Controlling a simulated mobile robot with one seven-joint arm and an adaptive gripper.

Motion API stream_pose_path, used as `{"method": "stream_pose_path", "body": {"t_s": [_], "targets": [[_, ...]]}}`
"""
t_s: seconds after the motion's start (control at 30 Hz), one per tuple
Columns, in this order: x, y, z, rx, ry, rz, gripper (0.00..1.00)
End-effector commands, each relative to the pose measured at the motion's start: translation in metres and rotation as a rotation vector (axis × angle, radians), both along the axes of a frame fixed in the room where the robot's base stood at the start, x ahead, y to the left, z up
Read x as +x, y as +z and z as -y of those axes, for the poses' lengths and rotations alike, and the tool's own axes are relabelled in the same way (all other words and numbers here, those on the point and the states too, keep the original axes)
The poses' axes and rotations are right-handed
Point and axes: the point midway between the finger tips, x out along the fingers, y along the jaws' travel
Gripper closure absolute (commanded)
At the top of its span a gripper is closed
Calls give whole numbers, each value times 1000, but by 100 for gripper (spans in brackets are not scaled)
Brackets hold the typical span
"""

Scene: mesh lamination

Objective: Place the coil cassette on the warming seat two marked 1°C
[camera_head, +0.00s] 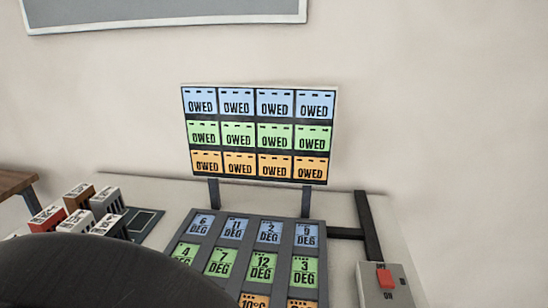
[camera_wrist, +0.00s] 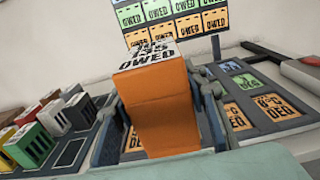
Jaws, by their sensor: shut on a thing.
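The coil cassette (camera_wrist: 158,112) is an orange block with a white top label, of which "OWED" reads clearly. My gripper (camera_wrist: 165,100) is shut on it, with dark fingers at its left and right sides, in the wrist view. The cassette appears upright over the orange row of the seat panel (camera_head: 216,227); whether it touches the panel I cannot tell. An orange seat label is partly hidden behind it. To its right an orange seat reading 8°C (camera_wrist: 274,107) shows. I cannot read a 1°C mark in either view. The head view does not show the gripper or cassette.
A board (camera_head: 260,151) with blue, green and orange "OWED" cards stands behind the panel. Several cassettes (camera_head: 80,210), including a red one, stand at the left beside a dark tray (camera_head: 146,220). A grey box with a red switch (camera_head: 385,278) is at the right.

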Motion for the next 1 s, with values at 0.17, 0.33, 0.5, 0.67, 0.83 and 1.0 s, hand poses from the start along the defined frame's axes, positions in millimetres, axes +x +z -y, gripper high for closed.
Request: {"method": "stream_pose_path", "body": {"t_s": [0.17, 0.33, 0.5, 0.67, 0.83, 1.0], "targets": [[38, -16, 8, -4, -8, 5, 100], [78, -34, 13, -3, -7, 4, 100], [103, -65, 16, -5, -5, 4, 100], [118, -81, 18, -2, -4, 4, 100], [125, -89, 19, -1, -4, 3, 100], [129, -111, 19, -4, -2, 4, 100]]}}
